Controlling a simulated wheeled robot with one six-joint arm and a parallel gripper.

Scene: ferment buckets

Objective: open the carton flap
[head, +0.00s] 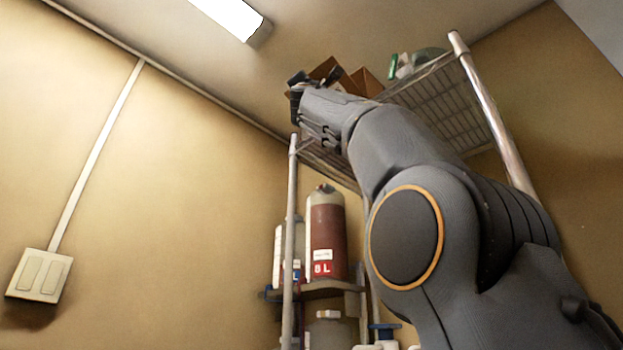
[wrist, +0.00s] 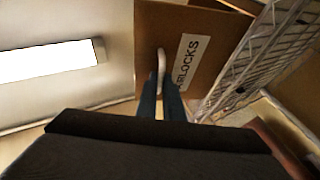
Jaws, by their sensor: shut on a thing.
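The brown carton (head: 367,82) stands on the top shelf of the wire rack, its flaps partly hidden behind my arm. In the wrist view a brown carton panel (wrist: 155,30) fills the upper middle and bears a white label reading "RLOCKS", its start possibly covered. My gripper (wrist: 161,75) is in front of this panel, its fingers shut on a small pale piece (wrist: 161,62) that looks like a tab or handle at the panel. I cannot tell whether this panel is the flap itself. In the head view my gripper (head: 297,85) is at the carton's left side.
The wire rack (head: 484,115) has metal posts and a wire top shelf. Green and white items (head: 405,65) lie right of the carton. A dark red 8 L container (head: 326,235) stands on a lower shelf. The ceiling lamp (wrist: 50,57) is left of the panel; open air lies left of the rack.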

